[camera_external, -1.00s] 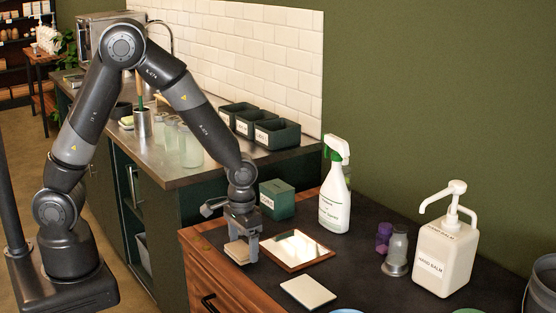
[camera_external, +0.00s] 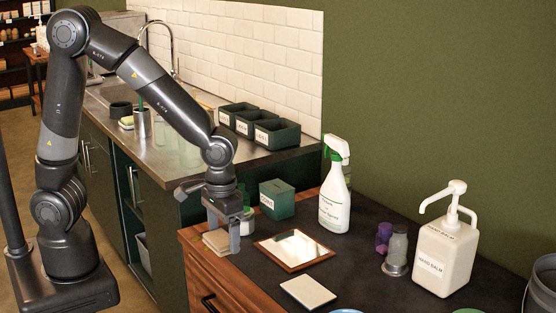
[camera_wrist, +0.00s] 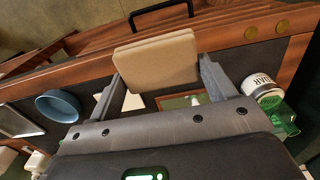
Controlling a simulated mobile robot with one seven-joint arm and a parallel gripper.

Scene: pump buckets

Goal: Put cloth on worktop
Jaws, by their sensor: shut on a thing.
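The cloth, a folded beige pad (camera_external: 215,241), is held between the fingers of my gripper (camera_external: 222,238). In the wrist view the cloth (camera_wrist: 157,60) spans the gap between both fingertips (camera_wrist: 158,72). It is over the left edge of the dark-topped wooden counter (camera_external: 330,235); its exact height above the top is hard to tell. A steel worktop (camera_external: 205,172) with a sink and tap lies behind and to the left, at the tiled wall.
Nearby are a green box (camera_external: 278,200), framed mirror (camera_external: 294,249), white tile (camera_external: 308,291), spray bottle (camera_external: 335,200) and pump bottle (camera_external: 443,250). Glass jars (camera_external: 178,145) and labelled bins (camera_external: 276,133) occupy the steel worktop.

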